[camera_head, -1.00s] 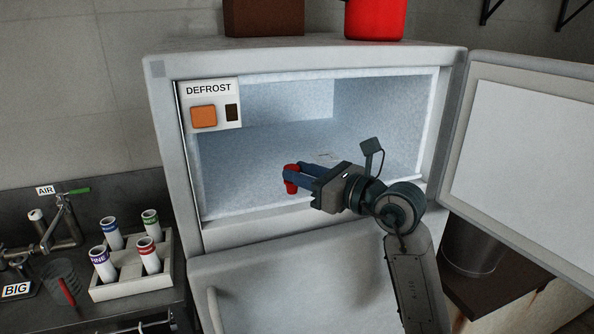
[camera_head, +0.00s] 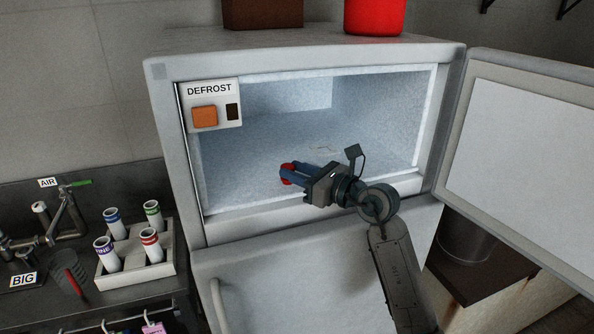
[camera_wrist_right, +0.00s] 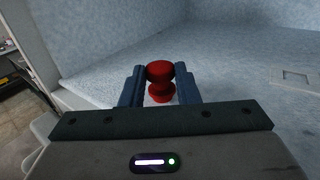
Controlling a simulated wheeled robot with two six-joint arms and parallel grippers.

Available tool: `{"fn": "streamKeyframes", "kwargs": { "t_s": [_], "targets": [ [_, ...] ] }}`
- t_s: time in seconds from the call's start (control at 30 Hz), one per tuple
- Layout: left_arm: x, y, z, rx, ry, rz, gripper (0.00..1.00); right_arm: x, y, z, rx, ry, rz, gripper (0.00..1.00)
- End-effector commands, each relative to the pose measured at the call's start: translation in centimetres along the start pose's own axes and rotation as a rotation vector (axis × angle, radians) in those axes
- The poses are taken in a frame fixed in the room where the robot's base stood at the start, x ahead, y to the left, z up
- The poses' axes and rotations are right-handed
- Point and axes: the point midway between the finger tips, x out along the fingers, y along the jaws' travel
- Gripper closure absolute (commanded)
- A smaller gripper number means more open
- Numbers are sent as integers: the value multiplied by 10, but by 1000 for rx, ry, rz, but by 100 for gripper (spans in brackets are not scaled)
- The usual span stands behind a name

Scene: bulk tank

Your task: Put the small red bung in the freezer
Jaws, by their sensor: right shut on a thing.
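The small red bung (camera_head: 287,174) is between the fingertips of my right gripper (camera_head: 291,174), which is shut on it. The bung also shows in the right wrist view (camera_wrist_right: 160,82), with a blue finger on each side and its lower end close above the frosted floor; whether it touches is hard to tell. The freezer (camera_head: 325,216) is open, its white door (camera_head: 520,150) swung out to the right. The gripper reaches in through the opening, with the bung inside the compartment. My left gripper is not in view.
A DEFROST panel (camera_head: 213,104) with an orange button sits at the opening's upper left. A white rack (camera_head: 135,275) of labelled tubes and a beaker (camera_head: 70,272) stand on the bench at left. A red container (camera_head: 375,16) stands on top. Free floor remains inside the freezer.

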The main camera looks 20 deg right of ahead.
Motion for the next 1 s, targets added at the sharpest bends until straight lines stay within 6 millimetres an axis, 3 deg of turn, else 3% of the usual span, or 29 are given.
{"fn": "streamKeyframes", "kwargs": {
  "t_s": [0.07, 0.1, 0.2, 0.57, 1.0],
  "targets": [
    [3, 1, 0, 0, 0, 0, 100, 0, 0, -4, 0, 0, 0, 93],
    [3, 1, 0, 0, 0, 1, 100, 0, 0, -4, 0, 0, 0, 70],
    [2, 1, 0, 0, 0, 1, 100, 0, 0, -3, 0, 0, 0, 50],
    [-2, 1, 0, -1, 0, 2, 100, 0, 0, 3, 0, 0, 0, 50],
    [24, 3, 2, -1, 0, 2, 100, -61, -1, -3, -7, 5, -2, 50]
  ]
}}
